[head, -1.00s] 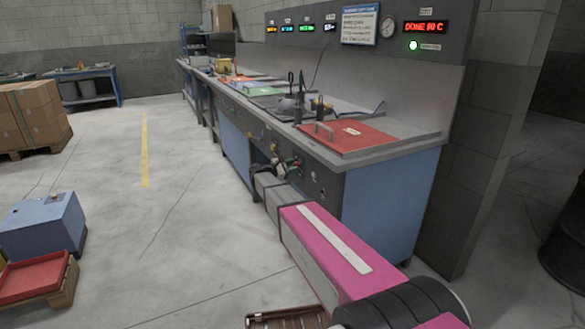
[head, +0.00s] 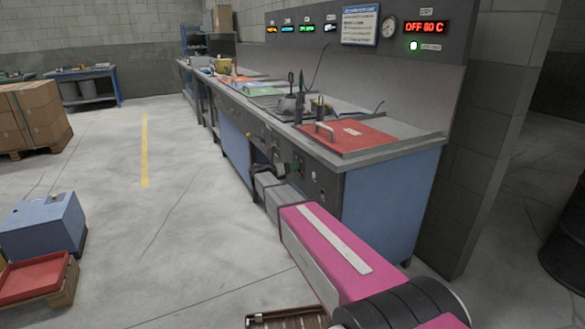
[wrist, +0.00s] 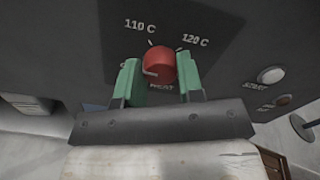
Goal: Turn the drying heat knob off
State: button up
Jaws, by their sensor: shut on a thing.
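The red knob (wrist: 160,60) is on the dark front panel (wrist: 75,40), in the wrist view. A pale mark on it points to the left in that view. The labels "110 C" and "120 C" are above it, and a partly covered label that seems to end in "HEAT" is below. My gripper (wrist: 158,76) has its green fingers on both sides of the knob, shut on it. In the head view my gripper (head: 285,169) is at the bench front, and my arm hides most of the knob. The red display (head: 427,27) reads "OFF 80 C".
Two round buttons, one labelled START (wrist: 271,75), are right of the knob. A red lid (head: 348,138) lies on the bench top. The floor left of the bench is clear up to a blue box (head: 45,225).

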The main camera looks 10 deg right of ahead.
jog(key=n, duration=0.6)
jog(key=shift+f+n, duration=0.15)
jog(key=shift+n, duration=0.15)
dwell(0.3)
jog(key=o, duration=0.9)
jog(key=shift+a, duration=0.15)
jog(key=v, duration=1)
jog(key=shift+s+a, duration=0.15)
jog(key=shift+a, duration=0.15)
jog(key=shift+d, duration=0.1)
